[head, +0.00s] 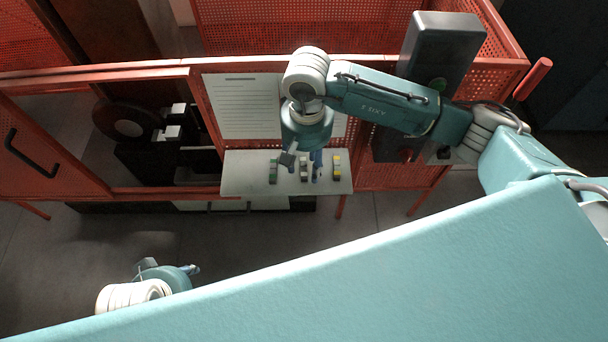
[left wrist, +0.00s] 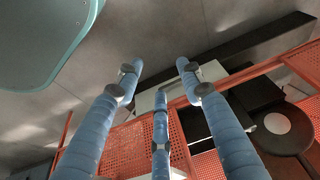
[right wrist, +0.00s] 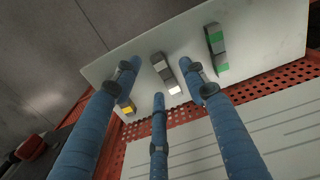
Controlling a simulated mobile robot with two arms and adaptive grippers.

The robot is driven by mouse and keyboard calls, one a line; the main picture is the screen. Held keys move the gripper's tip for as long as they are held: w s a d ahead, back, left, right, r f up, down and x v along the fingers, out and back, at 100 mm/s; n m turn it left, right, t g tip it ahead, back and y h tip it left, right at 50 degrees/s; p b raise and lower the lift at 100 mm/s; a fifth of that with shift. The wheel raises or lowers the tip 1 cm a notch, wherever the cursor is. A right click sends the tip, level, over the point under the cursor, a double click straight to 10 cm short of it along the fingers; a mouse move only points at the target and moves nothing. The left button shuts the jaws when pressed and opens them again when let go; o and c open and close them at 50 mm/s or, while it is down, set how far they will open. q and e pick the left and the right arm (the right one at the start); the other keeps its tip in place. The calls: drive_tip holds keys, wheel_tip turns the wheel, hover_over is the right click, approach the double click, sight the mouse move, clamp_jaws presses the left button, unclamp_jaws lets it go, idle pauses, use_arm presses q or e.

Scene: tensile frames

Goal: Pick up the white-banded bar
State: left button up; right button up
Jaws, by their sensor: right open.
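The white-banded bar (head: 304,173) lies in the middle of three bars on a pale shelf (head: 231,183). In the right wrist view the white-banded bar (right wrist: 167,75) is grey with white bands and shows between my finger ends. My right gripper (head: 303,163) is open over the shelf, its fingers on either side of this bar in the picture. It holds nothing; I cannot tell its height above the bar. My left gripper (head: 168,270) is low at the left, away from the shelf. Its fingers (left wrist: 158,72) are spread and empty.
A green-banded bar (head: 273,171) lies left of the middle bar, and a yellow-banded bar (head: 337,167) lies right. A red perforated frame (head: 375,177) with a lined white sheet (head: 236,107) stands behind the shelf. A grey machine column (head: 437,50) rises at the right.

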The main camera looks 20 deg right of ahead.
use_arm(q)
drive_tip(key=shift+v, duration=1.5)
use_arm(e)
drive_tip(key=shift+f, duration=0.75)
clamp_jaws()
